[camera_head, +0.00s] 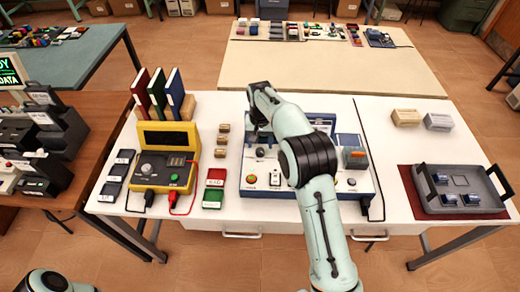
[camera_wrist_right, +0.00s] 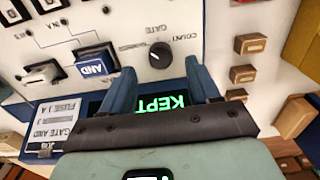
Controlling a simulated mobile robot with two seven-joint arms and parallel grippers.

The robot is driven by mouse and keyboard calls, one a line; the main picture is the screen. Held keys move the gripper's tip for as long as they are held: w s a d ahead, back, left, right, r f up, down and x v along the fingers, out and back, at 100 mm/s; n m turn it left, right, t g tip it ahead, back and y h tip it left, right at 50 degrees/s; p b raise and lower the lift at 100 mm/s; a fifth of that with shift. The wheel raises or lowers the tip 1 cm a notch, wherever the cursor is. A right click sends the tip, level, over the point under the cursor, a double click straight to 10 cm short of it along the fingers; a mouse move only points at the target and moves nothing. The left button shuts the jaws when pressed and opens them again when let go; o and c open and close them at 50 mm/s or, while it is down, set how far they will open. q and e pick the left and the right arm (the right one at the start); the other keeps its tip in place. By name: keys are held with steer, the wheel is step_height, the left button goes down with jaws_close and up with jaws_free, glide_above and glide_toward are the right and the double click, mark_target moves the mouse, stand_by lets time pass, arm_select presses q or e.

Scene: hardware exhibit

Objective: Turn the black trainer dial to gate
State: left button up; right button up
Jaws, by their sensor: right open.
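The black dial (camera_wrist_right: 160,58) sits on the white face of the trainer, with GATE and COUNT lettering beyond it, upside down in the right wrist view. Which label it points at is too small to tell. The trainer (camera_head: 250,193) stands mid-table in the head view, partly hidden by my right arm. My right gripper (camera_wrist_right: 163,90) is open, its two blue fingers on either side of the space just short of the dial; contact is not visible. A screen (camera_wrist_right: 165,103) reading KEPT in green shows between the fingers. My left gripper is not in view.
A blue AND block (camera_wrist_right: 97,62) sits on the trainer beside the dial. Small wooden blocks (camera_head: 223,140) and a yellow meter (camera_head: 166,170) stand left of the trainer. A grey tray (camera_head: 460,207) is at the right. White tabletop lies free between trainer and tray.

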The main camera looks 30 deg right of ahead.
mark_target(260, 151)
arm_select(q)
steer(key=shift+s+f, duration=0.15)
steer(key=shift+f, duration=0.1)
arm_select(e)
steer(key=shift+w+f, duration=0.1)
steer(key=shift+f, duration=1.9)
steer(key=c, duration=1)
steer(key=shift+c, duration=0.2)
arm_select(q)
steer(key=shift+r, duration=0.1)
arm_select(e)
steer(key=m, duration=0.2)
steer(key=m+p, duration=0.1)
steer(key=shift+r+m+p, duration=0.2)
steer(key=shift+m+p, duration=0.1)
steer(key=shift+m, duration=0.1)
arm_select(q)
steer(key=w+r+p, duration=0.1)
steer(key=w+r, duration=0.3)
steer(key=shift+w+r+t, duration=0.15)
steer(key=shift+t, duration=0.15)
arm_select(e)
steer(key=m, duration=0.4)
steer(key=shift+f+m, duration=0.1)
steer(key=shift+m, duration=0.3)
arm_select(q)
steer(key=shift+p, duration=0.3)
